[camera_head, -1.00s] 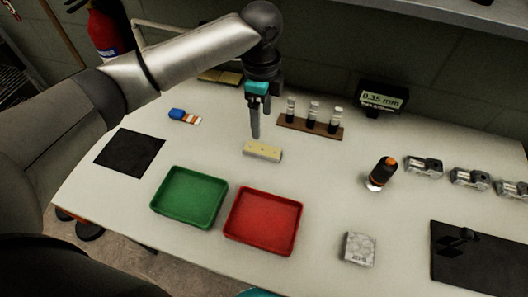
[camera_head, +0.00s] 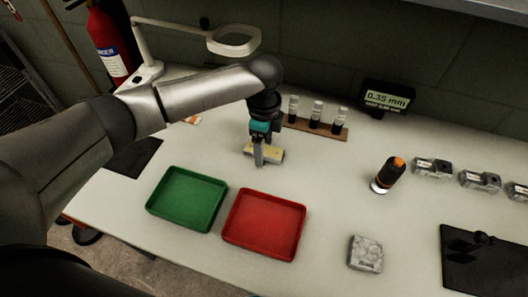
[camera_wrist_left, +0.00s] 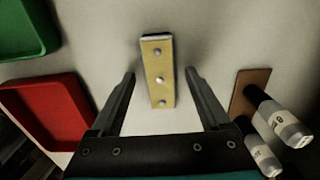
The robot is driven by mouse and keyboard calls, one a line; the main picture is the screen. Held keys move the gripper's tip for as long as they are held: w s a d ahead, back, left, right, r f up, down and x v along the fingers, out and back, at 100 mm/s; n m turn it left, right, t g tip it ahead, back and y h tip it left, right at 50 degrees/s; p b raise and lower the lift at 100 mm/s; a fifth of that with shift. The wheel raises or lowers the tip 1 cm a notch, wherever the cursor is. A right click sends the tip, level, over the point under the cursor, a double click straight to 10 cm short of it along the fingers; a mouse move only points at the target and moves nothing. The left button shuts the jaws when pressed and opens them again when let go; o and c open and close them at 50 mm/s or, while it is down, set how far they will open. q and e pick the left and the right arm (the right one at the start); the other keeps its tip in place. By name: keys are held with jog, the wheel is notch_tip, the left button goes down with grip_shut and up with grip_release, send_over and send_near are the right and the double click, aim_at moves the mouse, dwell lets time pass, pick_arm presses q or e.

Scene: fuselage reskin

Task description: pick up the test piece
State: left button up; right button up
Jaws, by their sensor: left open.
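The test piece (camera_head: 274,154) is a small pale yellow block lying on the white table, partly hidden behind my left gripper in the head view. In the left wrist view the test piece (camera_wrist_left: 158,88) is a yellow strip with a few round fasteners along it and a pale end face. My left gripper (camera_head: 258,162) points down at it from above. In the left wrist view the open fingers (camera_wrist_left: 160,76) stand on either side of the strip, with gaps between them and it. My right gripper is not in view.
A green tray (camera_head: 187,199) and a red tray (camera_head: 264,224) lie in front of the piece. A wooden rack (camera_head: 317,129) with bottles stands behind it. An orange-topped bottle (camera_head: 388,175), a grey block (camera_head: 366,254) and a gauge display (camera_head: 388,98) are to the right.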

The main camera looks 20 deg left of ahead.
pick_arm(q)
jog(key=shift+c, duration=0.2)
jog(key=shift+r, duration=0.1)
grip_shut()
dwell(0.4)
